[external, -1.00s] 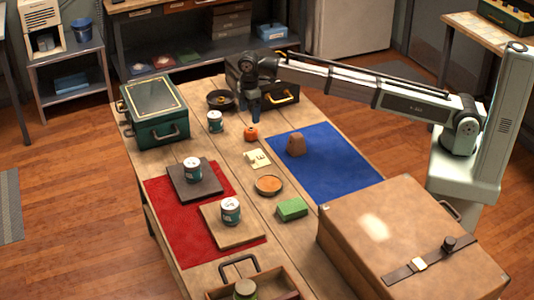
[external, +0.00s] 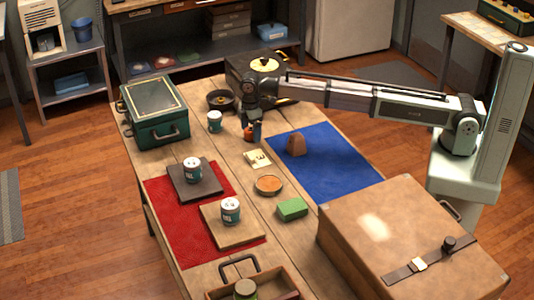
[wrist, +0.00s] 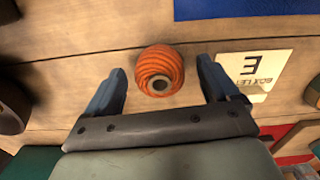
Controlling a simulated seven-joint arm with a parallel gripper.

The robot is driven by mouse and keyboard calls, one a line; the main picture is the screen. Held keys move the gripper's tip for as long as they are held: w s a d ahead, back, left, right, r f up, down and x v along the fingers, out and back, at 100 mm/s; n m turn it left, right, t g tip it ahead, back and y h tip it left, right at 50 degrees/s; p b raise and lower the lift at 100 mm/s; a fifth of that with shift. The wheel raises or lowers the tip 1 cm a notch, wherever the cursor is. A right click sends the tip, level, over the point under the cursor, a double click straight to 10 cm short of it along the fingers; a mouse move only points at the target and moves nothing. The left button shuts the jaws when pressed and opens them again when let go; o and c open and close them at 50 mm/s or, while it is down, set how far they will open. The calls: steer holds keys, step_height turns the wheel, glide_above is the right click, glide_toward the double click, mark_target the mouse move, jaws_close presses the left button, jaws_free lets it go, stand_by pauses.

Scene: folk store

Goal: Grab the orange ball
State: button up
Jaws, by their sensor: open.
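The orange ball (wrist: 160,71) sits on the wooden table. It is ribbed, with a dark hole ringed in grey on its side. My gripper (wrist: 163,85) is open, with its two blue fingers to either side of the ball and a little short of it in the wrist view. In the external view my gripper (external: 251,132) is low over the table at the ball (external: 248,134), and its fingers partly hide it. I cannot tell whether either finger touches the ball.
A labelled can (external: 215,122) stands left of my gripper, and a dark round pan (external: 220,101) is behind it. A card with an E (external: 257,159) lies in front. The blue mat (external: 335,170) with a brown block (external: 296,145) is to the right. The green case (external: 155,115) stands further left.

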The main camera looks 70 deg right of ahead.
steer(key=c, duration=1.1)
steer(key=shift+c, duration=0.2)
